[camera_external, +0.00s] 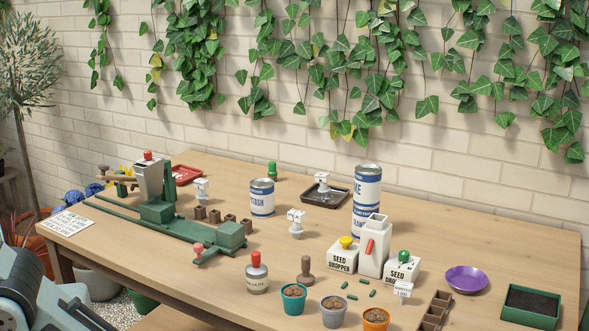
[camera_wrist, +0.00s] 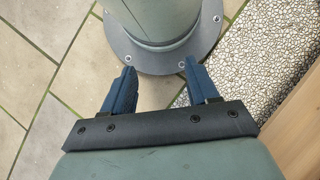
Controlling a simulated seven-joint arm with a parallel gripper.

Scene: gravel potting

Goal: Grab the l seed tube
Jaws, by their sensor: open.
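My gripper (camera_wrist: 153,88) shows in the wrist view with its two blue fingers wide apart and nothing between them. It is over the floor by a round bolted base, away from the table top. In the external view only part of my arm shows at the lower left. Several small dark green pieces, one of them a green piece (camera_external: 373,293), lie on the table in front of the seed droppers. Their lettering is too small to read, so I cannot tell which is the l seed tube. A small white labelled block (camera_external: 403,289) stands beside them.
Two seed dropper boxes (camera_external: 343,259) flank a white container (camera_external: 373,247). Pots, including an orange pot (camera_external: 375,321), line the front edge. A purple dish (camera_external: 466,279) and green tray (camera_external: 530,306) are right. A green rail device (camera_external: 157,211) fills the left. Tall cans stand behind.

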